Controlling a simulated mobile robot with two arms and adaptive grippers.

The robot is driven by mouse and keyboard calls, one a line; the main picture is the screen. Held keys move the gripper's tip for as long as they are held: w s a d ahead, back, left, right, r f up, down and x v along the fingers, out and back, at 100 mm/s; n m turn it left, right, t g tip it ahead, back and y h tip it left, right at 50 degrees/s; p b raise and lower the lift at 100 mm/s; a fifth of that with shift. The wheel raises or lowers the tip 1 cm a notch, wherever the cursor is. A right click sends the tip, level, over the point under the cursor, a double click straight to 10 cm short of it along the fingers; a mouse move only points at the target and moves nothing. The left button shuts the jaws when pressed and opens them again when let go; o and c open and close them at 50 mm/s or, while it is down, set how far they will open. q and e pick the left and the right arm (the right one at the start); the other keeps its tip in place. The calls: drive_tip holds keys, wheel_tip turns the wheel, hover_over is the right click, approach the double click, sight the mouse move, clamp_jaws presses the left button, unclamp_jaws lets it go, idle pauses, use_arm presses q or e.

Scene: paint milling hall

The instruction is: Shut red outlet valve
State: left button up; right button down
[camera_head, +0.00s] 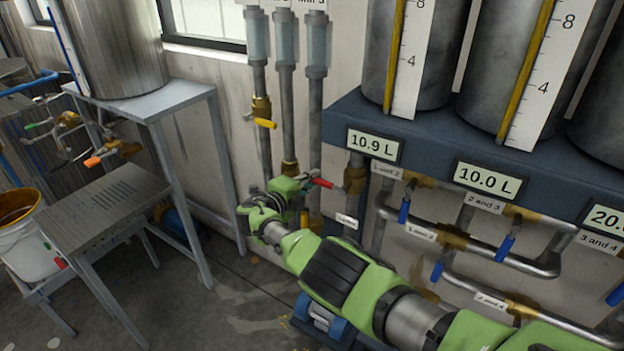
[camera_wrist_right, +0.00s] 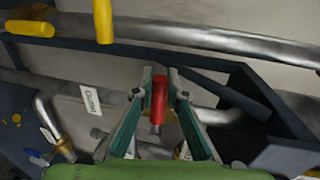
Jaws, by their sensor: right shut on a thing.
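The red outlet valve handle (camera_head: 321,183) shows beside the pipes under the tank shelf in the head view. In the right wrist view the handle (camera_wrist_right: 158,98) lies between the fingers of my right gripper (camera_wrist_right: 160,76). My right gripper (camera_head: 304,184) is shut on the red handle. The valve's body is mostly hidden by the gripper and arm. A white label reading "Outlet" (camera_wrist_right: 90,106) is left of the handle in the wrist view. My left gripper is not in view.
Blue-handled valves (camera_head: 404,211) and pipes sit right of the gripper under the blue shelf (camera_head: 430,143). A yellow valve handle (camera_head: 265,123) is on a vertical pipe above. A metal table (camera_head: 105,205) and a white bucket (camera_head: 28,247) stand at left; the floor between is clear.

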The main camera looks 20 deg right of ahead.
drive_tip(key=c, duration=2)
unclamp_jaws()
drive_tip(key=shift+d, duration=0.1)
drive_tip(key=shift+w+f, duration=0.1)
drive_tip(key=shift+f, duration=0.05)
drive_tip(key=shift+s+a+r, duration=0.25)
drive_tip(key=shift+a, duration=0.05)
drive_tip(key=v, duration=1.1)
drive_tip(key=shift+a+f, duration=0.1)
drive_tip(key=shift+f, duration=0.05)
